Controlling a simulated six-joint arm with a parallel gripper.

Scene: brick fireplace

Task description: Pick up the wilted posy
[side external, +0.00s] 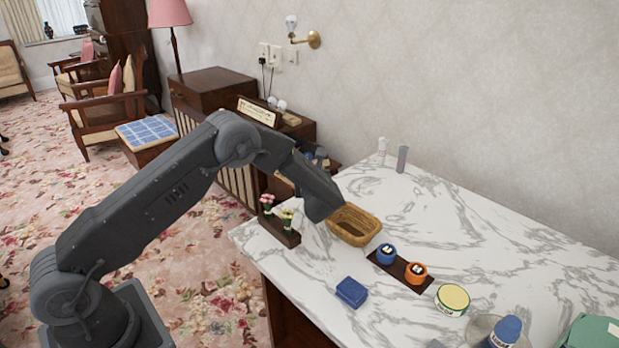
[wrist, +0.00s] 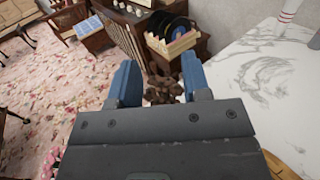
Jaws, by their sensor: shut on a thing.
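In the wrist view, the blue fingers of my gripper (wrist: 158,78) are shut on a dark brown, crumpled cluster, which looks like the wilted posy (wrist: 163,92). Its lower part is hidden behind the gripper body. In the side external view my arm's wrist hides the gripper and the posy, above the far left edge of the marble counter. A dark wooden stand (side external: 278,230) at the counter's left edge holds pink flowers (side external: 267,202) and pale yellow flowers (side external: 287,217), in front of my wrist.
A wicker basket (side external: 356,228) sits just right of my wrist. A dark tray (side external: 400,267) bears a blue pot (side external: 386,254) and an orange pot (side external: 416,272). A blue block (side external: 351,292) lies nearer. Two slim tubes stand at the back. The marble counter (side external: 480,225) is clear right of centre.

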